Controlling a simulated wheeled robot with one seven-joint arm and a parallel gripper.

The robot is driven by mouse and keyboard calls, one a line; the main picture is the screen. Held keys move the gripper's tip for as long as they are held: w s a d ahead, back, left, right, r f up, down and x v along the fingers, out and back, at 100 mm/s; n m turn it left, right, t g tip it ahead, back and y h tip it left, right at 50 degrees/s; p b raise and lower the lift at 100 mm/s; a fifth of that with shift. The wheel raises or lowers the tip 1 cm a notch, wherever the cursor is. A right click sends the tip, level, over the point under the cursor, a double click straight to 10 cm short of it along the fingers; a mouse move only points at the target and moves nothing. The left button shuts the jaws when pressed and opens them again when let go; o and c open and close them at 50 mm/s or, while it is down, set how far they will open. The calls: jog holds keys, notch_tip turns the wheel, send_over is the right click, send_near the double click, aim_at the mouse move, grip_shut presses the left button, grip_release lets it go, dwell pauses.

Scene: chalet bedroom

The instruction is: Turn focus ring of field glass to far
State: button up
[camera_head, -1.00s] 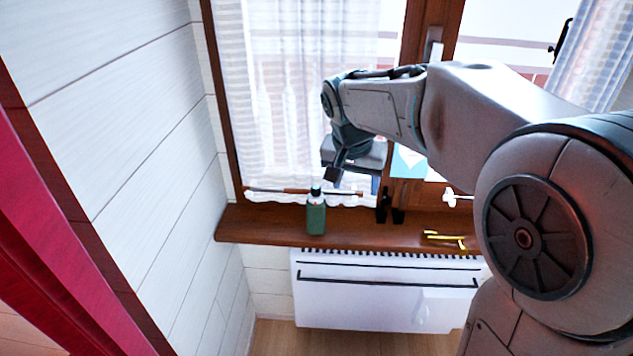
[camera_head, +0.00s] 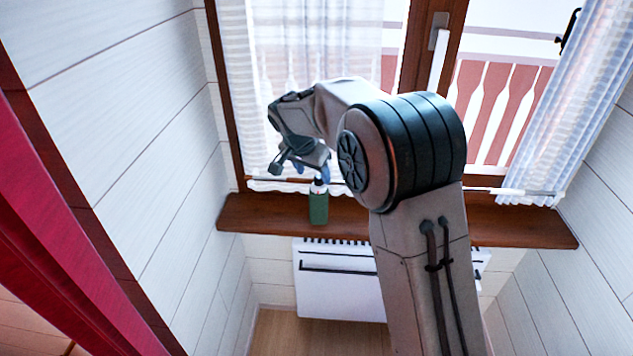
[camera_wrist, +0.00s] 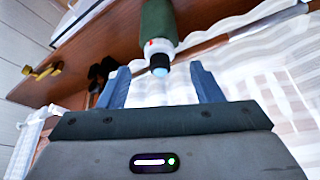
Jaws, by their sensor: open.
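The field glass appears to be the green upright cylinder (camera_head: 318,208) on the wooden windowsill. In the wrist view the green body (camera_wrist: 158,20) has a pale band with a small red mark (camera_wrist: 152,44) and a light blue end (camera_wrist: 160,71). My gripper (camera_head: 311,172) is just above it in the head view. In the wrist view my gripper (camera_wrist: 160,68) is open, its two blue fingers on either side of the light blue end, with gaps visible. I cannot tell which part is the focus ring.
The windowsill (camera_head: 540,228) runs beneath the window, with a white radiator (camera_head: 335,285) below. A rod and white curtain (camera_wrist: 245,65) are close to the gripper. Black objects (camera_wrist: 100,72) and a yellow object (camera_wrist: 42,70) lie farther along the sill.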

aim_at(316, 180)
jog(key=shift+x, duration=2.7)
jog(key=shift+d, duration=0.1)
jog(key=c, duration=1)
